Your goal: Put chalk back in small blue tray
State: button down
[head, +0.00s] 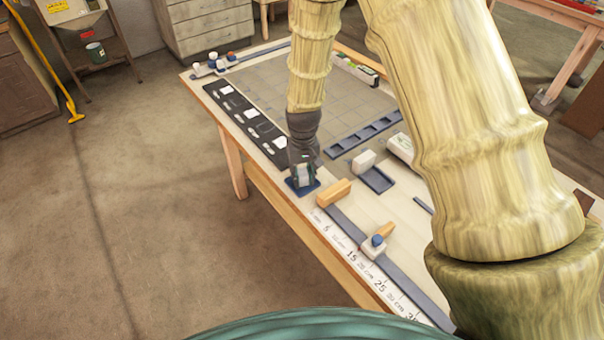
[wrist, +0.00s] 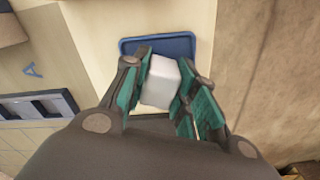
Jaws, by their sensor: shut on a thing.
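A white block of chalk (wrist: 161,82) is between the two fingers of my gripper (wrist: 165,85) in the wrist view. My gripper is shut on it. A small blue tray (wrist: 158,43) lies just beyond the chalk, partly hidden by the fingers and the chalk. In the head view my gripper (head: 303,178) is right over the small blue tray (head: 300,191) near the table's front left edge. I cannot tell whether the chalk touches the tray floor.
A wooden block (head: 334,193) lies close to the right of the tray. A larger blue tray (head: 376,181) with a white block (head: 363,160) beside it is farther right. A black panel (head: 248,124) lies behind. A ruler strip (head: 350,255) runs along the front edge.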

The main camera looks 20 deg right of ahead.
aim_at(302, 173)
jog(key=shift+f, duration=0.15)
jog(key=c, duration=1.1)
grip_release()
jog(key=shift+r+b, duration=1.55)
jog(key=shift+r, duration=4.65)
